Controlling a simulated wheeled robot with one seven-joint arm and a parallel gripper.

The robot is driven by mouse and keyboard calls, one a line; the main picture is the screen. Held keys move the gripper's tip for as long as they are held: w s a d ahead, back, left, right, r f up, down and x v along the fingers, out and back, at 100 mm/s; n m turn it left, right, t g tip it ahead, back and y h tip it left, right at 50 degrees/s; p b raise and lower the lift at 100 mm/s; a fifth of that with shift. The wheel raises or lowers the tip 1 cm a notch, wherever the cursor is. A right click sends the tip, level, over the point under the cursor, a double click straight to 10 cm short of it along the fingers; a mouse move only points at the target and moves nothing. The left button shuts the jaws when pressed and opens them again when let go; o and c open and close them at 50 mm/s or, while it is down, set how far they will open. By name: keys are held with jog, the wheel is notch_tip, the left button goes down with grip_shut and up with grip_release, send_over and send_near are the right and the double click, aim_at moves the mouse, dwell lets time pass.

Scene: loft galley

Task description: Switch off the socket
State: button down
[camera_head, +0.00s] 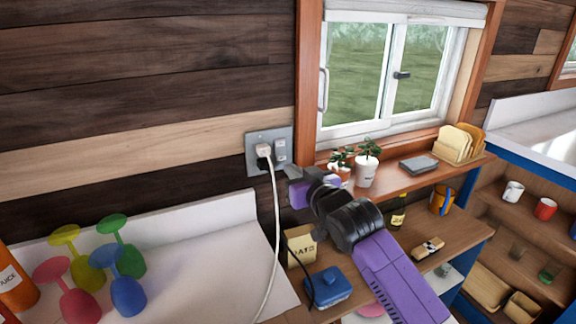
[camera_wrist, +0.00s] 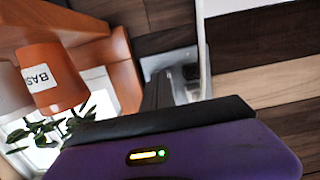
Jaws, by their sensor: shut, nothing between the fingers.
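The socket (camera_head: 268,146) is a grey wall plate on the plank wall, left of the window frame. A white plug with a white cord is in its left part, and small switches (camera_head: 281,150) show on its right part. My gripper (camera_head: 290,173) is shut and empty, just below and right of the plate. I cannot tell whether it touches the plate. In the wrist view the plate (camera_wrist: 160,64) is partly hidden behind my dark fingers (camera_wrist: 158,92), and the switches are not clear. The white cord (camera_wrist: 202,50) runs past beside the fingers.
Potted plants (camera_head: 366,170) stand on the sill shelf right of my gripper; an orange pot (camera_wrist: 52,78) is close in the wrist view. The white cord (camera_head: 276,230) hangs down over the white counter (camera_head: 200,250). Coloured upturned glasses (camera_head: 128,258) stand at the left.

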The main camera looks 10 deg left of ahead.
aim_at(280, 151)
jog(key=shift+x, duration=1.45)
